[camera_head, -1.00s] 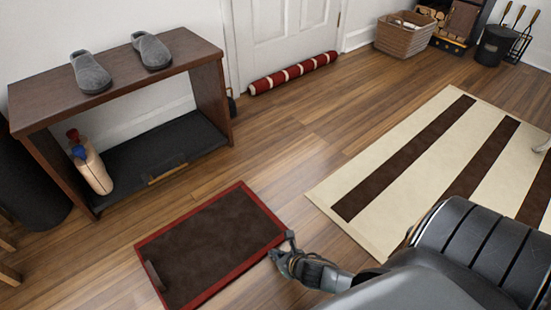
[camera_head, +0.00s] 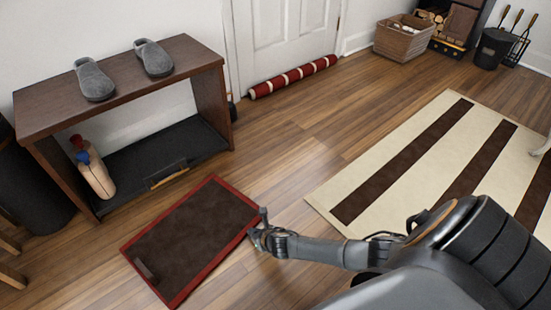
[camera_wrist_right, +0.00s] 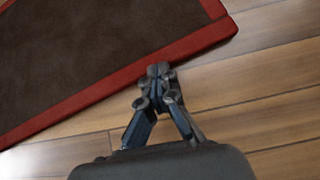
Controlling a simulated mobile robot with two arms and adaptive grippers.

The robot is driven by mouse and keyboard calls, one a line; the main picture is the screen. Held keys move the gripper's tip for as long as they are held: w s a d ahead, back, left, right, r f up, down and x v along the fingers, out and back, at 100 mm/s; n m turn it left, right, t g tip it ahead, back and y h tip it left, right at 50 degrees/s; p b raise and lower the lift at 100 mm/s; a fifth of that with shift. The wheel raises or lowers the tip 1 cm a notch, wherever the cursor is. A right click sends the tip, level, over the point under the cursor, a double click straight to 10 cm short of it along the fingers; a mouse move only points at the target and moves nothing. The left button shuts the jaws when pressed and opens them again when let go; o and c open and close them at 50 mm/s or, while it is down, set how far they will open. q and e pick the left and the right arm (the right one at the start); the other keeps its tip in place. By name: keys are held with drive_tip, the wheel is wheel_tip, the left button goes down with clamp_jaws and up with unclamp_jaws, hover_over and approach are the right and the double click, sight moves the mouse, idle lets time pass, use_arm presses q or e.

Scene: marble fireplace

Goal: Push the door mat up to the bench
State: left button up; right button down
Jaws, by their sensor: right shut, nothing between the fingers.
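The door mat (camera_head: 195,240), dark brown with a red border, lies flat on the wood floor in the head view. The bench (camera_head: 125,80), dark wood with a low black shelf, stands behind it to the upper left. A strip of floor shows between mat and bench. My right gripper (camera_head: 260,222) is shut and empty at the mat's right edge. In the right wrist view the closed fingertips (camera_wrist_right: 157,70) are at the red border of the mat (camera_wrist_right: 95,50); whether they touch it is hard to tell. My left gripper is not in view.
A small dark bar (camera_head: 146,270) lies at the mat's left end. A striped rug (camera_head: 400,170) lies to the right. A red roll (camera_head: 293,76) lies along the door.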

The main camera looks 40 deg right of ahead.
drive_tip(key=w, duration=0.2)
drive_tip(key=shift+w+a, duration=0.1)
drive_tip(key=shift+w, duration=0.3)
drive_tip(key=shift+s+f, duration=0.1)
drive_tip(key=shift+s, duration=0.1)
drive_tip(key=shift+s, duration=0.1)
idle(0.6)
